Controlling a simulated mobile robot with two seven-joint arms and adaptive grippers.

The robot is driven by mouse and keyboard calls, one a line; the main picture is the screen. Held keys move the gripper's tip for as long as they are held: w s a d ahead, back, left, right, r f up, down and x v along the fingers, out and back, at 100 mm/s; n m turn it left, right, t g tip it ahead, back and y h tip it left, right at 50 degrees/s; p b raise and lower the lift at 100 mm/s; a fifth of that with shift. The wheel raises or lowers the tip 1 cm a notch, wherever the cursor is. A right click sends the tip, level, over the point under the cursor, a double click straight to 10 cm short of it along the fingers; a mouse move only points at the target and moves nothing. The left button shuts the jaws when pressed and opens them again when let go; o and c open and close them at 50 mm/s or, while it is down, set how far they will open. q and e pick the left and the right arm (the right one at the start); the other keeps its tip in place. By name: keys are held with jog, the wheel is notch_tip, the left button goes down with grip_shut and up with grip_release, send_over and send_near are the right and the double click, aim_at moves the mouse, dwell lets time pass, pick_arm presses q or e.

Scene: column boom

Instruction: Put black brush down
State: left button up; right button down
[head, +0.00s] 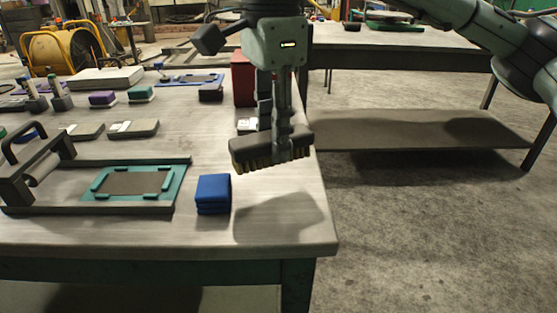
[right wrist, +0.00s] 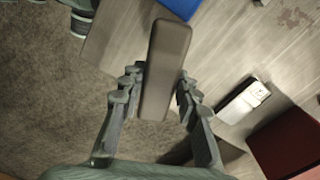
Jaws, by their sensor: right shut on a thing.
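The black brush (head: 248,153), a dark grey-brown block with pale bristles underneath, is in my right gripper (head: 280,140). The gripper points down and is shut on the brush across its width. The brush hangs above the right part of the table (head: 285,230), and a shadow lies on the table top below and in front of it. In the right wrist view the long back of the brush (right wrist: 166,60) sits between the fingers of my right gripper (right wrist: 160,90). My left gripper is in neither view.
A folded blue cloth (head: 213,193) lies on the table just left of the brush. A green-framed fixture (head: 135,182) sits farther left. A red box (head: 243,78) stands behind the gripper. The table's right edge is close by, with floor beyond.

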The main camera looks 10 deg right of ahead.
jog(key=shift+s+d+f, duration=0.2)
jog(key=shift+d+f, duration=0.15)
jog(key=shift+f, duration=0.05)
notch_tip(320, 180, down, 3)
jog(key=shift+f, duration=0.35)
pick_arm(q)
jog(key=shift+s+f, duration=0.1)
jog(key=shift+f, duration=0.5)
pick_arm(e)
jog(key=shift+f, duration=0.1)
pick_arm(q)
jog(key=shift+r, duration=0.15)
pick_arm(e)
jog(key=c, duration=1.1)
grip_release()
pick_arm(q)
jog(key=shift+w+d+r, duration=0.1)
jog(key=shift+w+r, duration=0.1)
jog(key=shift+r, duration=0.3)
